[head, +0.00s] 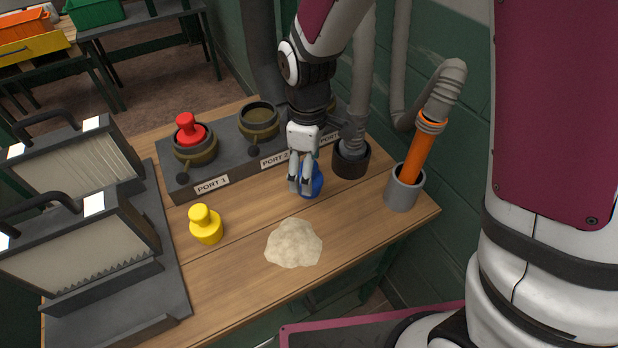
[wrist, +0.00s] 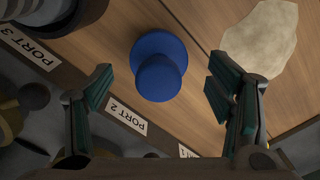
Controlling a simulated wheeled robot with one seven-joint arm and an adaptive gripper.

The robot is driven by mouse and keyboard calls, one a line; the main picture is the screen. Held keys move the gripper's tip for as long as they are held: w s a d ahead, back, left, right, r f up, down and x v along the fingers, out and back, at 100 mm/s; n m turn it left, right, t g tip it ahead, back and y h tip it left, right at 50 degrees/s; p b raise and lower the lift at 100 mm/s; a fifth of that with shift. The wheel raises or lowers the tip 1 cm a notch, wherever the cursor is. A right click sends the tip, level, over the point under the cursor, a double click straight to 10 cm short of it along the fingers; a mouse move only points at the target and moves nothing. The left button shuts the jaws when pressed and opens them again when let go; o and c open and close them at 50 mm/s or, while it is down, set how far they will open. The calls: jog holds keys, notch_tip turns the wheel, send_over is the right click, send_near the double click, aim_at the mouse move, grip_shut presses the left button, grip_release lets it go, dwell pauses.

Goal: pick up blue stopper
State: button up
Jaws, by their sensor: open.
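The blue stopper (head: 313,182) stands on the wooden table in front of the port block, partly hidden behind my gripper (head: 301,190) in the head view. In the wrist view the blue stopper (wrist: 159,68) is seen from above, with a round knob on a wider base. My gripper (wrist: 164,95) is open, its fingers apart on either side of the view, and the stopper lies between and a little beyond the fingertips. No finger is seen touching it. A red stopper (head: 188,131) sits in port 1, and a yellow stopper (head: 206,226) stands on the table.
The port block (head: 222,164) with labelled ports runs behind the blue stopper. A pale powder heap (head: 293,243) lies on the table in front. A grey cup (head: 405,190) with an orange-handled tool stands at right, a dark cup (head: 351,161) beside the block. Framed panels (head: 85,243) fill the left.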

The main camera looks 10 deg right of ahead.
jog(key=shift+d+f, duration=0.15)
jog(key=shift+f, duration=1.8)
jog(key=c, duration=1.3)
jog(key=shift+r, duration=0.2)
